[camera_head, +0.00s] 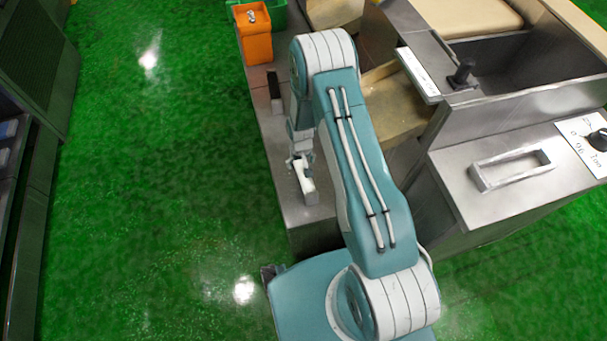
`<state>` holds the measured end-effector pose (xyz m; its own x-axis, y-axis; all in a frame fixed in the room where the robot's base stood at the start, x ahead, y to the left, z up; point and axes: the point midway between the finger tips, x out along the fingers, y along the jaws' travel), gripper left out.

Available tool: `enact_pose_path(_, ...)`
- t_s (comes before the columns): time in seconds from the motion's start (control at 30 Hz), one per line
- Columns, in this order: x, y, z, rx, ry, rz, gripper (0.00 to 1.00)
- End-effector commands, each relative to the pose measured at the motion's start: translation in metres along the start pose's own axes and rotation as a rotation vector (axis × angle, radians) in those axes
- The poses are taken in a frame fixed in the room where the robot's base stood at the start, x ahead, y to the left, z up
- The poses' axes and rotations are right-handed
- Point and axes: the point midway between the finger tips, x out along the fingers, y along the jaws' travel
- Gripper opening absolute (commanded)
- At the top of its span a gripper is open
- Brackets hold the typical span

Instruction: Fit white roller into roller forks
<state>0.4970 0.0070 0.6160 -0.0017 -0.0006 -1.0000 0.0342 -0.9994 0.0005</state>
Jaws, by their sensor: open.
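My gripper (300,164) is small in view near the front end of the grey metal ledge, pointing down, and it is open. A white piece (303,178), which looks like the white roller, is right at and below the fingertips, on top of a small grey block (311,197). I cannot tell whether the fingers touch it or whether it sits in forks. A dark upright part (274,88) stands farther back on the ledge. The roller forks cannot be made out for sure; my arm hides part of the ledge.
An orange bin (253,38) with small items stands at the ledge's far end, beside a green bin (272,14). The green floor at left is clear.

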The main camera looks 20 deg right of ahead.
Motion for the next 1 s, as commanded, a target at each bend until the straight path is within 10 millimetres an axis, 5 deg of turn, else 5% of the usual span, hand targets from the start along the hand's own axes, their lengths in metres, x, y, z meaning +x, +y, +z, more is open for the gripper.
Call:
enact_pose_path(0.5,0.059,0.007,0.008,0.000,0.000,0.000,0.94)
enact_pose_path(0.8,0.065,0.006,0.008,0.000,0.001,0.000,0.94)
enact_pose_path(0.87,0.065,0.006,0.008,0.000,0.001,0.000,0.76)
enact_pose_path(1.0,0.065,0.006,0.008,0.000,0.001,0.000,0.14)
